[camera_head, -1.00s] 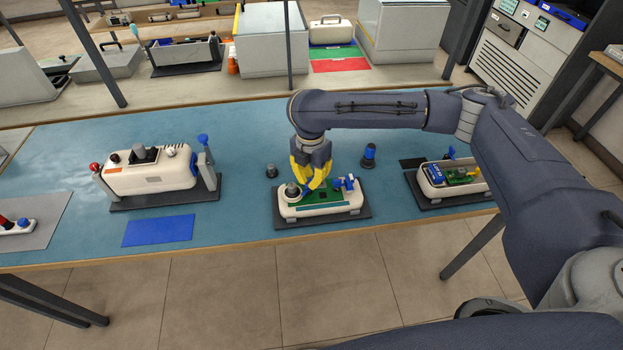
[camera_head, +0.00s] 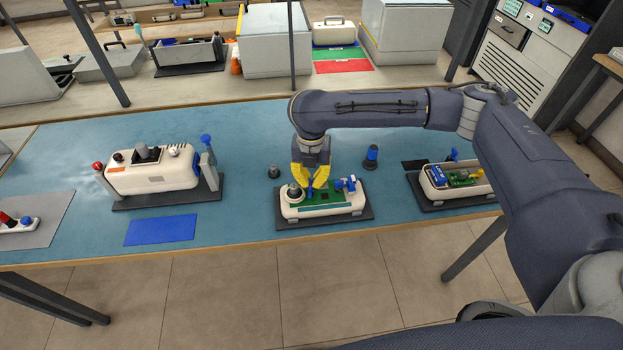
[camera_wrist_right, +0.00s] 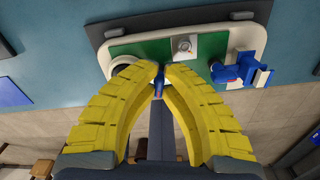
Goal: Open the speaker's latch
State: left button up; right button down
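A cream, rounded device with a green board (camera_head: 325,209) lies on a dark mat; I cannot tell for certain that it is the speaker. My right gripper (camera_head: 311,187), with yellow fingers, is over its board. The right wrist view shows the fingertips (camera_wrist_right: 163,68) almost together above the green board (camera_wrist_right: 212,45). A small blue and red piece (camera_wrist_right: 157,82) shows between the fingers; whether they grip it is unclear. A blue part (camera_head: 345,184) stands at the board's right end and shows in the wrist view (camera_wrist_right: 238,72). A round dark knob (camera_head: 294,193) is at the left. My left gripper is out of view.
A small dark knob (camera_head: 274,171) and a blue-topped post (camera_head: 371,156) stand behind the device. An open cream case (camera_head: 448,193) sits to the right. A larger cream unit (camera_head: 153,178) and a blue mat (camera_head: 160,230) are to the left.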

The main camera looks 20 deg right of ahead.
aim_at(312, 180)
dwell(0.3)
jog(key=c, duration=1.5)
grip_release()
jog(key=shift+r, duration=3.95)
